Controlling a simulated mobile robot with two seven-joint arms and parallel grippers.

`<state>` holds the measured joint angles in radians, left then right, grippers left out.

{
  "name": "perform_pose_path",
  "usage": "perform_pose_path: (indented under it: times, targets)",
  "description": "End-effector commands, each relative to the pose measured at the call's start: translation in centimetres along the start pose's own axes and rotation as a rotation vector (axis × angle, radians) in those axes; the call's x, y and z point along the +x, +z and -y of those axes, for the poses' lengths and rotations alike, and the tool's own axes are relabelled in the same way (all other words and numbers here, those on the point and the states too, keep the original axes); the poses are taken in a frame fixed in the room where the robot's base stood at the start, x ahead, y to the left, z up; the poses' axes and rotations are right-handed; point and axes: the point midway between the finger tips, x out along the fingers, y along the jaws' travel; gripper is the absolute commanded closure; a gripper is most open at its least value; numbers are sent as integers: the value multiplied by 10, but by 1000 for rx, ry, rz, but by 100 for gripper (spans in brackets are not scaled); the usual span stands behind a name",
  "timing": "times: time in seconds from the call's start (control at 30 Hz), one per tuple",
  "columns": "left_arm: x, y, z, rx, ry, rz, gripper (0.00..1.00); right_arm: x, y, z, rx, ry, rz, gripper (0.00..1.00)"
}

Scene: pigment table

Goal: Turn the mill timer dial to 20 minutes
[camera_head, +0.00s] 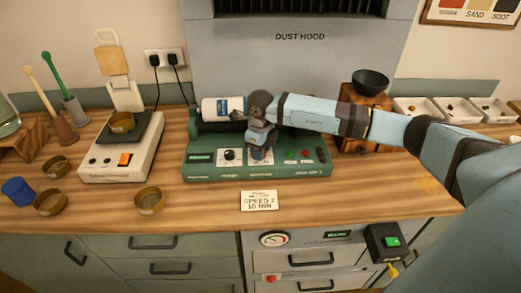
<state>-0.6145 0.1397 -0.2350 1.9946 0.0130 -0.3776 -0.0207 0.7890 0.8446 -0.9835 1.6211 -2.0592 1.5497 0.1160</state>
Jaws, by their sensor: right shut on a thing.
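The mill (210,172) is a green machine on the wooden counter, with a white jar (222,107) lying on its side at the back. My right gripper (262,152) points down at the panel, just right of the white-faced dial. It is shut on what appears to be the timer dial, which the fingers mostly hide. The dial's setting cannot be read. My left gripper is not in view.
A card (259,200) lies in front of the mill, its small print hard to read. A white scale (121,160) and brass bowls (150,200) stand at left. A dark bowl (370,82) on a wooden stand is at right, near my right arm.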

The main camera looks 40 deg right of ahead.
Motion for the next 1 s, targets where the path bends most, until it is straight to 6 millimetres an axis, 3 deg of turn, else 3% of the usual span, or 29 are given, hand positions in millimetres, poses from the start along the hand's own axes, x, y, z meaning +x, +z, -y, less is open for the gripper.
perform_pose_path:
  times: [0.5, 0.53, 0.6, 1.0]
  targets:
    - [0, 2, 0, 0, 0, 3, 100, -1, 0, 1, 19, -1, 2, 89]
    - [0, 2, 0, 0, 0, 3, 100, -1, 0, 1, 19, -1, 2, 58]
    - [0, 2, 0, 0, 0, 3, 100, -1, 0, 1, 19, -1, 2, 42]
    - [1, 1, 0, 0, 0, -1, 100, -8, 1, 1, 18, -1, 3, 40]
